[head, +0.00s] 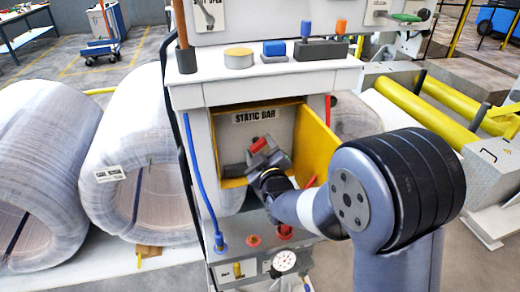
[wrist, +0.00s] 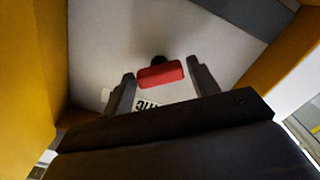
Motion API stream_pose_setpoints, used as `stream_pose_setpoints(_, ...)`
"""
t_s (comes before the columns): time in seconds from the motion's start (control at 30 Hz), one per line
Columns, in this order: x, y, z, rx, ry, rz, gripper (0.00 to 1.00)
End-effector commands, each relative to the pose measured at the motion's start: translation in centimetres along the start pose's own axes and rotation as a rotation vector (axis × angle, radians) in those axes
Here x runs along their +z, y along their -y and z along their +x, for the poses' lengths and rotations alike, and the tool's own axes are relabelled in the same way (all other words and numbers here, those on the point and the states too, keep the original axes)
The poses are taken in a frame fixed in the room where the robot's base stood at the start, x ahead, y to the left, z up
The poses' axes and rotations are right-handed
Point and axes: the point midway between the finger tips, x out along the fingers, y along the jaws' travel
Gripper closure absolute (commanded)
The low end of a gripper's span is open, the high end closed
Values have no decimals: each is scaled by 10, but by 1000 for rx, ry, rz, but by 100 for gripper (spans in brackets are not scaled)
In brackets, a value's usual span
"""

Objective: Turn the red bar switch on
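The red bar switch (wrist: 160,76) shows in the wrist view on the pale back wall of a recess, with a dark round part behind it. In the head view a red piece (head: 258,144) shows at my gripper's end, below the "STATIC BAR" label (head: 254,116). My gripper (wrist: 162,84) is open, with one dark finger on each side of the red bar and narrow gaps between them in the picture. I cannot tell how far the fingertips reach along the bar's depth. My gripper (head: 259,153) is inside the recess in the head view; my arm hides its lower right part.
Yellow side walls (wrist: 30,70) bound the recess closely; a yellow panel (head: 318,143) stands on its right. Above is a white shelf (head: 270,78) with several coloured items. Wrapped coils (head: 135,150) lie to the left. A gauge (head: 284,261) and red knobs sit below.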

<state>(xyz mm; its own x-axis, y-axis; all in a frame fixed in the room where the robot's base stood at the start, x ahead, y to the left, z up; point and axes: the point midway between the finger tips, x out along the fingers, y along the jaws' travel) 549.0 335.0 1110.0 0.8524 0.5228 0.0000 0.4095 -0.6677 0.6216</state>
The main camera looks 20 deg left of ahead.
Motion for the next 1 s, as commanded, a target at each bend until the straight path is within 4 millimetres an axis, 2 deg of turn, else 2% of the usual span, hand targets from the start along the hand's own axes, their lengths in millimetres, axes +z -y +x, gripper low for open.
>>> stream_pose_setpoints(0.03,0,0,0,0,0,0,47)
stream_pose_setpoints(0.4,0,0,0,0,0,0,76)
stream_pose_setpoints(0.67,2,2,0,1,-1,37,76)
stream_pose_setpoints(1.0,5,4,0,2,-5,252,76)
